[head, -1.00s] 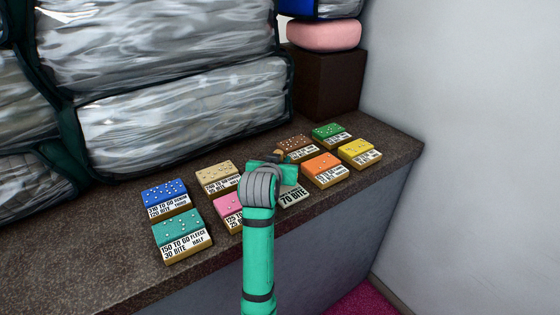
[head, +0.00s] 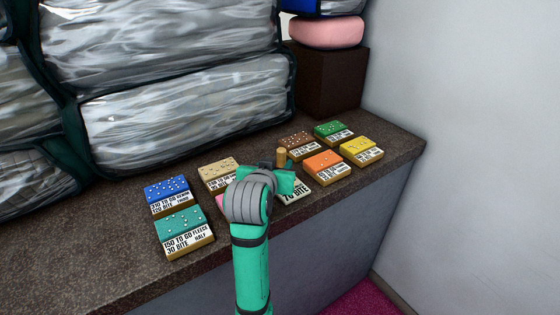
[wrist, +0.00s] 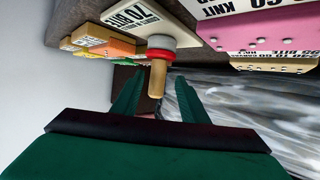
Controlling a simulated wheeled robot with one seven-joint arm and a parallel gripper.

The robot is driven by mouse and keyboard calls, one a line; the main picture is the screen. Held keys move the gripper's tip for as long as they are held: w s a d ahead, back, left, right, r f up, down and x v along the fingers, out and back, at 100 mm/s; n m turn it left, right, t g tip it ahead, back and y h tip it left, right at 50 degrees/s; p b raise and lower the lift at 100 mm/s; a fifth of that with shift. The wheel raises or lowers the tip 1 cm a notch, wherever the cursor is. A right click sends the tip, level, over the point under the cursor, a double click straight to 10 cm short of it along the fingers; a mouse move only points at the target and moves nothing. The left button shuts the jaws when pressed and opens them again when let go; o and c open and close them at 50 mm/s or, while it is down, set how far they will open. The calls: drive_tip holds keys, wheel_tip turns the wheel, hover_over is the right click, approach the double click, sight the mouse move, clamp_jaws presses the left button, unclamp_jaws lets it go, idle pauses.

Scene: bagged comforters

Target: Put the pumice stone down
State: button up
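I cannot see a plainly marked pumice stone. A wooden peg-like handle (wrist: 158,72) with a red band and a pale base stands by the "70 BITE" label (wrist: 137,13). It also shows upright in the head view (head: 281,156). Whether this is the pumice stone's handle I cannot tell. My gripper (wrist: 155,82) is open, its two green fingers apart on either side of the handle, with gaps visible. In the head view my gripper (head: 279,171) is low over the counter and hides most of the block beneath it.
Labelled blocks stand close around on the dark counter (head: 110,240): blue (head: 167,188), teal (head: 182,228), tan (head: 217,171), orange (head: 323,163), yellow (head: 361,149), brown (head: 296,140) and green (head: 331,130). Bagged comforters (head: 185,105) rise behind. A wall (head: 470,120) is at right.

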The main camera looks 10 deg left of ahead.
drive_tip(key=shift+v, duration=1.95)
